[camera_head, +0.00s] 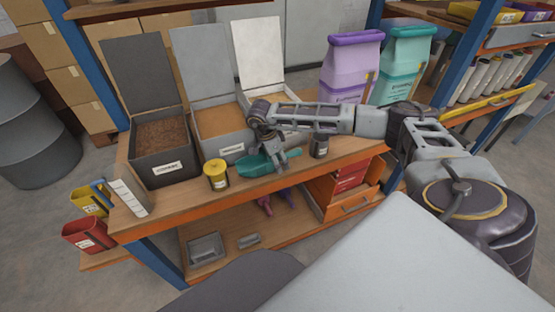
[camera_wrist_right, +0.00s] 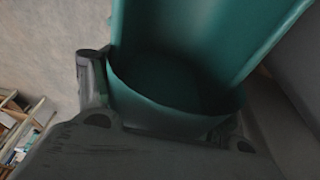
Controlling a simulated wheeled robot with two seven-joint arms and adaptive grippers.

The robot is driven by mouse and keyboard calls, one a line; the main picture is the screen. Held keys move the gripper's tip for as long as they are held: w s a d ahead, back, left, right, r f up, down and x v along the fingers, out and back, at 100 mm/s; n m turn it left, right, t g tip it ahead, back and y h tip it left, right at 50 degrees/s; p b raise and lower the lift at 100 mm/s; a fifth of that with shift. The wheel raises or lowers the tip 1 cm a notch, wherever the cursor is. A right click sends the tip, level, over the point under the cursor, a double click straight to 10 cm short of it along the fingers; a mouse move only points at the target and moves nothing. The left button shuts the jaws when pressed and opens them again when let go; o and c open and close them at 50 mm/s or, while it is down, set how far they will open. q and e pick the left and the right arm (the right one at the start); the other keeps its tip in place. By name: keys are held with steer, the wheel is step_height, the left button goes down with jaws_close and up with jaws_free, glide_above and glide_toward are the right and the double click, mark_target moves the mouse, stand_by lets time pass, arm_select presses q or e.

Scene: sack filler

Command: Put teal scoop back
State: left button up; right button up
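The teal scoop (camera_head: 254,166) is at the front of the wooden workbench top, between a yellow-lidded jar and a dark jar. My right gripper (camera_head: 273,157) reaches in from the right and is at the scoop, covering part of it. In the right wrist view the scoop (camera_wrist_right: 175,95) fills the space between the fingers, and the gripper looks shut on it. I cannot tell whether the scoop touches the bench top. My left gripper is not in view.
Three open-lidded bins stand behind, including a dark one (camera_head: 160,175). The yellow jar (camera_head: 216,175) and dark jar (camera_head: 320,146) are close by. A purple sack (camera_head: 350,70) and teal sack (camera_head: 400,70) stand at the back right. An orange drawer (camera_head: 345,195) is below.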

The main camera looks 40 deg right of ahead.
steer(key=shift+r, duration=0.15)
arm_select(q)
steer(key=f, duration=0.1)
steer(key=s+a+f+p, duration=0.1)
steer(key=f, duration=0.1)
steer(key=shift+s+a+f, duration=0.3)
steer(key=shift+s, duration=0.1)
arm_select(e)
steer(key=v, duration=1.2)
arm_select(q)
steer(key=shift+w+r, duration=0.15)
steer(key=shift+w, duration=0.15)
arm_select(e)
steer(key=shift+w, duration=0.1)
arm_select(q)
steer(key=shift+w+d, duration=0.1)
arm_select(e)
steer(key=shift+d, duration=0.1)
